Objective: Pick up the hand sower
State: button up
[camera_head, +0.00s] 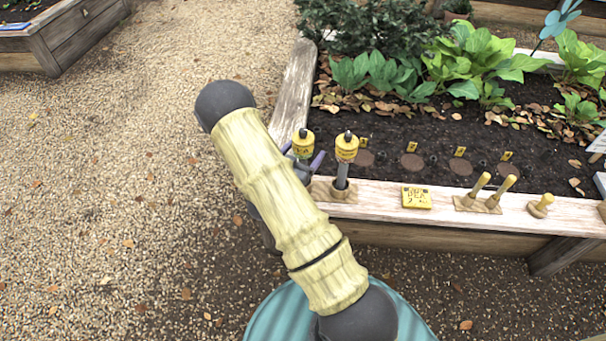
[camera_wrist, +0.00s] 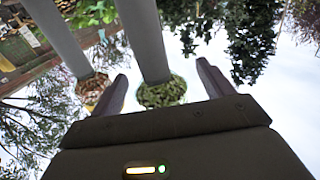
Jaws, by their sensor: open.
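Two hand sowers with yellow tops stand side by side at the corner of the raised bed: the left one (camera_head: 303,143) and the right one (camera_head: 346,148). The right one's grey tube stands upright in a wooden holder (camera_head: 333,192). My gripper (camera_head: 302,155) is open at the left sower, its fingers on either side in the picture. In the wrist view, one grey tube (camera_wrist: 147,38) with a green, grainy end lies between the directions of my open fingers (camera_wrist: 163,88). Another grey tube (camera_wrist: 60,38) with a brownish end is left of them. My arm hides the left sower's lower part.
Behind are soil, round brown discs (camera_head: 411,161), yellow markers and leafy plants (camera_head: 470,60). Gravel at left is clear.

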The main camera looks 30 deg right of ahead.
jog(key=shift+x, duration=0.8)
jog(key=c, duration=1.1)
